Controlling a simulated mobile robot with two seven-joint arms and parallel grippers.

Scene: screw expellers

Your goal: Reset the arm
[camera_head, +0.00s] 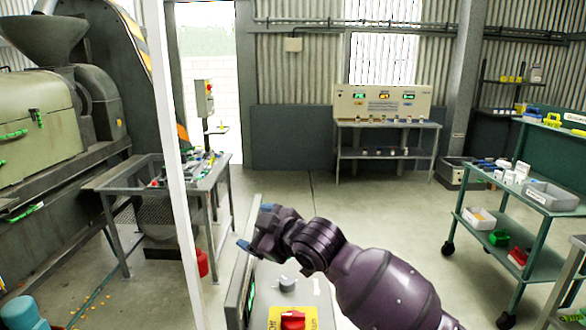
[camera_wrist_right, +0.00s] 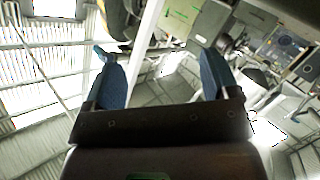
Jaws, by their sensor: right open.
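My right arm comes in from the bottom right in the head view, and its gripper (camera_head: 256,230) is raised above a grey control box (camera_head: 287,284) with a red switch on a yellow plate. In the right wrist view my right gripper (camera_wrist_right: 160,80) shows two blue fingers spread wide apart. Nothing is between them. The gripper hides part of the box's far edge in the head view. My left gripper shows in neither view.
A white post (camera_head: 178,150) stands left of the box. A metal table (camera_head: 140,178) with small parts is at the left beside a large green machine (camera_head: 40,125). A green cart (camera_head: 505,215) with bins is at the right. The middle floor is open.

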